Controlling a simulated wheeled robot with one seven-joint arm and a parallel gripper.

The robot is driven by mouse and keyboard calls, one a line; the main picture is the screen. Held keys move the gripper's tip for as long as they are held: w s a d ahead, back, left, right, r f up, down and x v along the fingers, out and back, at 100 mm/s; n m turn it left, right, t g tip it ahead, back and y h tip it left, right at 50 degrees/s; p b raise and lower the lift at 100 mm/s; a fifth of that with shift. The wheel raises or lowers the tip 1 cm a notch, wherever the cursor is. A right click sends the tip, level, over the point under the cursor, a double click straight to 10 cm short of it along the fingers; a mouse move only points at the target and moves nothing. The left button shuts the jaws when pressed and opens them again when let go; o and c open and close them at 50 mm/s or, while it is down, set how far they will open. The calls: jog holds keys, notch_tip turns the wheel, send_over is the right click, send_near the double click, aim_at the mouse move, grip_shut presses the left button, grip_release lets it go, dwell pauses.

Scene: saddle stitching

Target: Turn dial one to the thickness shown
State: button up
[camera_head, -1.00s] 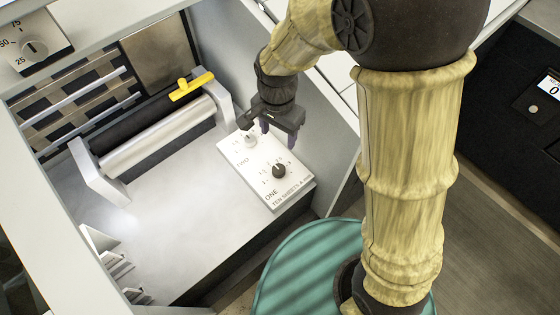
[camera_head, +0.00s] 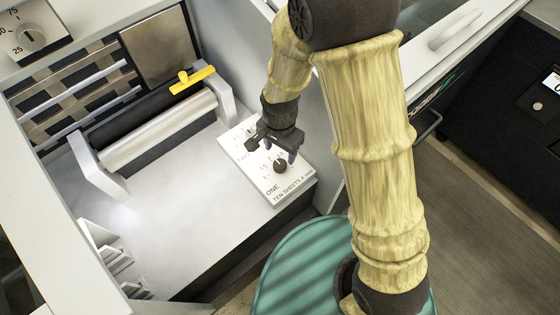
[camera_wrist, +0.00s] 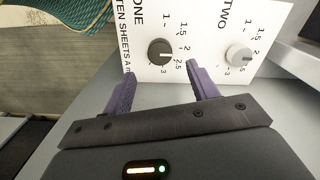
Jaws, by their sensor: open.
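Dial one is a dark round knob (camera_wrist: 160,52) on a white panel (camera_wrist: 200,25) lettered "ONE" and "TEN SHEETS A mm", with a scale of 1, 1.5, 2, 2.5 and 3 around it. In the head view the dark knob (camera_head: 280,166) sits just below my gripper. Dial two is a light grey knob (camera_wrist: 239,54) beside it, under "TWO". My gripper (camera_wrist: 160,84) is open, its two purple fingers apart and empty. In the wrist view the dark knob appears beyond and between the fingertips, with no clear contact. In the head view my gripper (camera_head: 276,148) hangs over the panel and hides dial two.
A roller (camera_head: 160,132) with a yellow handle (camera_head: 192,80) stands left of the panel. Another dial (camera_head: 30,38) is at the upper left. A teal round surface (camera_head: 310,270) lies below the panel.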

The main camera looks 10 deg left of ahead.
aim_at(280, 164)
notch_tip(280, 164, down, 7)
jog(key=shift+r+b, duration=0.1)
jog(key=shift+b, duration=0.2)
jog(key=shift+w, duration=0.1)
jog(key=c, duration=1)
